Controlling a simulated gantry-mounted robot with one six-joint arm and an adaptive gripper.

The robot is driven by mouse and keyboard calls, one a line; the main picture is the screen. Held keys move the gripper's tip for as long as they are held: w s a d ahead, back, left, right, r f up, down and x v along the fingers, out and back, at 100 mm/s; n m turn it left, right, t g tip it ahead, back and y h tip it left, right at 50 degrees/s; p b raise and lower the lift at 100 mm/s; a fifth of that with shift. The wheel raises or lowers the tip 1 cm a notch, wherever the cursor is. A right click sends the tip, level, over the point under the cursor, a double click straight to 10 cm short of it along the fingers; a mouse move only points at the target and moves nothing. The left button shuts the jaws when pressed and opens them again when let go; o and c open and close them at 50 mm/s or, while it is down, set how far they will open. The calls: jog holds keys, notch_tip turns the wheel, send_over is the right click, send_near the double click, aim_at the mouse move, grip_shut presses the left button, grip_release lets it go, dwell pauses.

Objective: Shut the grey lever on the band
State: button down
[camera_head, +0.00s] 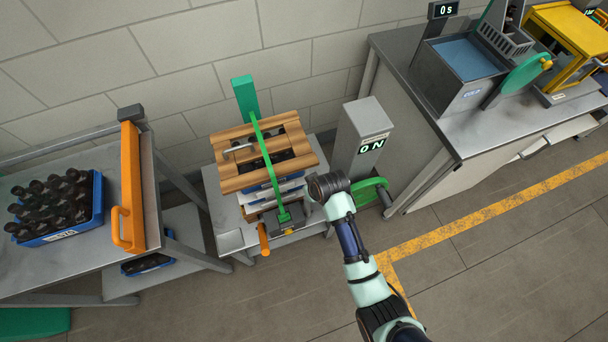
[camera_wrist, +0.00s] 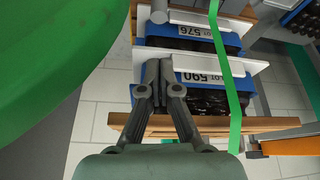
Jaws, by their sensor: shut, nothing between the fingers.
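A green band (camera_head: 263,150) runs over a slatted wooden cover (camera_head: 235,182) and down the front of a stack of crates.
Blue crates (camera_wrist: 185,42) marked 576 and 590 are close to the fingers. A large green surface (camera_wrist: 45,50) fills the wrist view's left. An orange handle (camera_head: 263,240) stands left of the buckle. A grey ON post (camera_head: 362,130) and green wheel (camera_head: 370,190) stand right.

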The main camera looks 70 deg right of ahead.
jog(key=shift+f, duration=0.1)
jog(key=b, duration=0.4)
send_over(307, 206)
jog(key=w+d, duration=0.2)
jog(key=d, duration=0.1)
notch_tip(307, 206, down, 9)
jog(key=shift+w+a+p, duration=0.1)
jog(key=shift+p, duration=0.2)
jog(key=shift+s+a+r+p, duration=0.5)
jog(key=shift+a+p, duration=0.1)
jog(key=shift+p, duration=0.65)
jog(key=shift+s+a+f, duration=0.2)
jog(key=shift+a, duration=0.05)
jog(key=shift+f, duration=0.15)
